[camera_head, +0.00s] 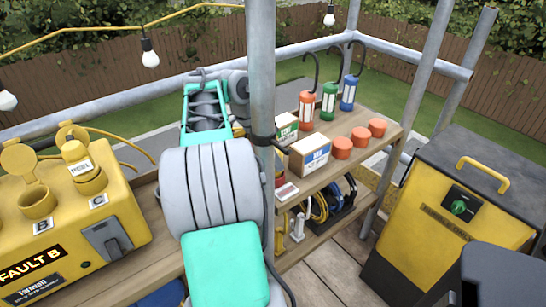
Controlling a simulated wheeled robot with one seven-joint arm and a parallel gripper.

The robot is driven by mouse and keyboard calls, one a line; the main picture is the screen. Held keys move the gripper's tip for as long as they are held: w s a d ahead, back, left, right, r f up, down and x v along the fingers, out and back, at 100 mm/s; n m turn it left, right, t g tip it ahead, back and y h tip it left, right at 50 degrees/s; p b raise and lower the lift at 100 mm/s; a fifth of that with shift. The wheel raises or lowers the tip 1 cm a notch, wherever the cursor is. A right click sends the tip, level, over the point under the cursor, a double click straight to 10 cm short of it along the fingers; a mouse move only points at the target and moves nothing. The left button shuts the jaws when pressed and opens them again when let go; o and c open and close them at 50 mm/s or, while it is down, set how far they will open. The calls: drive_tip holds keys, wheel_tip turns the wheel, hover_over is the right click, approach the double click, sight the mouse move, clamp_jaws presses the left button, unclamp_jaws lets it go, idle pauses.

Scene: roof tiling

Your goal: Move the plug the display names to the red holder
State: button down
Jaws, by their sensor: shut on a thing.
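The yellow distribution box (110,225) stands at the left, and its display (32,267) reads "FAULT B". The socket labelled B (37,203) looks empty, with its yellow cap raised. In the socket labelled C sits a yellow plug (77,160) tagged "REEL". A red hooked cylinder (306,107), a green one (328,103) and a blue one (348,93) stand on the upper shelf; I cannot tell if the red one is the red holder. My grey and teal arm reaches up the middle. My gripper and anything in it cannot be made out.
A metal post (261,90) rises close beside my arm. The wooden shelf (375,140) also holds small cartons (310,155) and orange-red round pieces (360,136). Coiled cables lie below. A yellow and black cabinet (430,235) stands at right. Rails and hanging bulbs (150,58) frame the back.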

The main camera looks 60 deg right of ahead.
drive_tip(key=shift+f+b, duration=0.5)
drive_tip(key=shift+f, duration=0.05)
drive_tip(key=c, duration=1.1)
unclamp_jaws()
drive_tip(key=p+v, duration=0.5)
drive_tip(key=v, duration=0.1)
drive_tip(key=shift+s, duration=0.15)
drive_tip(key=p+v, duration=0.4)
drive_tip(key=v, duration=0.1)
drive_tip(key=shift+a+p, duration=0.1)
drive_tip(key=shift+p, duration=0.3)
